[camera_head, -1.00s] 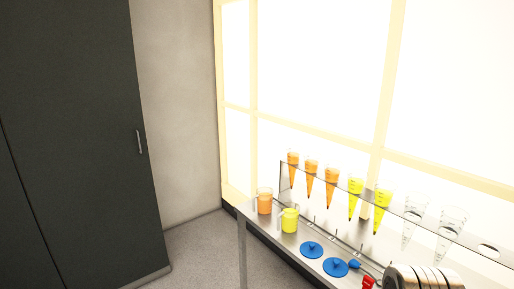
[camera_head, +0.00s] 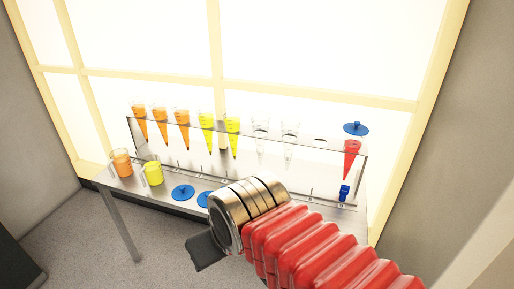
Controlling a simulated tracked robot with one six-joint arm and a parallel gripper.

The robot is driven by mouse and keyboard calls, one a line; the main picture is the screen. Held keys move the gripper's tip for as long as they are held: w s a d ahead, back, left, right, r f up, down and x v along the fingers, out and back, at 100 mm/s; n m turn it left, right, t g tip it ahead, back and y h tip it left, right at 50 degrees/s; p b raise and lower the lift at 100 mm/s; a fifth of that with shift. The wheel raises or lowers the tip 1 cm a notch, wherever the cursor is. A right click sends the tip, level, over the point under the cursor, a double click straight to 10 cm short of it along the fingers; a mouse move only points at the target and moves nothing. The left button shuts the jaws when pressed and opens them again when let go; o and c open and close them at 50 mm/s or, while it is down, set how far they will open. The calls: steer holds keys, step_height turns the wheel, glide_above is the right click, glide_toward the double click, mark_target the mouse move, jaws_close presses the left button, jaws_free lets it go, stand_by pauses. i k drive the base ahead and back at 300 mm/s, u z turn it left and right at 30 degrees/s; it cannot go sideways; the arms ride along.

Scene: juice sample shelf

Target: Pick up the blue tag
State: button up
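A small blue piece (camera_head: 344,192), which looks like the blue tag, sits at the right end of the steel table, below a red-filled cone. My gripper (camera_head: 205,251) shows as a dark piece beyond the metal wrist at lower centre. It is well to the left of the blue piece and apart from it. The fingertips are not clear, so I cannot tell whether it is open or shut. My wrist and red arm cover the middle front of the table.
The steel table (camera_head: 125,190) carries blue discs (camera_head: 182,192), an orange jug (camera_head: 121,162) and a yellow jug (camera_head: 153,173). A clear rack above holds orange, yellow, empty and red cones (camera_head: 352,158). Another blue disc with a knob (camera_head: 355,128) lies on the rack's right end.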

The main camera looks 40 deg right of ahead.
mark_target(345, 191)
steer(key=z, duration=1.5)
steer(key=k, duration=1.1)
steer(key=z, duration=0.3)
steer(key=i, duration=0.85)
steer(key=u, duration=0.05)
